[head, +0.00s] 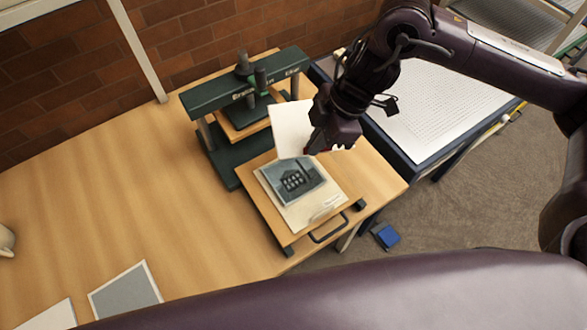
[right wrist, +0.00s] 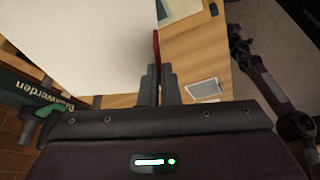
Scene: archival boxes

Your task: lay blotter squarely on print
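The print (head: 293,182) is a grey-blue picture of a building on a pale sheet, lying on the press's wooden board. The blotter (head: 288,128) is a plain white sheet held tilted above the board's rear part, between press and print. It fills the upper left of the right wrist view (right wrist: 75,40). My right gripper (head: 318,146) is shut on the blotter's edge; its fingers also show in the right wrist view (right wrist: 164,85). Most of the print is hidden there. A dark arm of mine stands at that view's right; its gripper's state is unclear.
A green press (head: 245,85) stands behind the board (head: 262,212), which has a black front handle (head: 330,232). Another grey picture (head: 125,292) lies at the table's front left. A mug (head: 6,240) is at the left edge. The table's left middle is clear.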

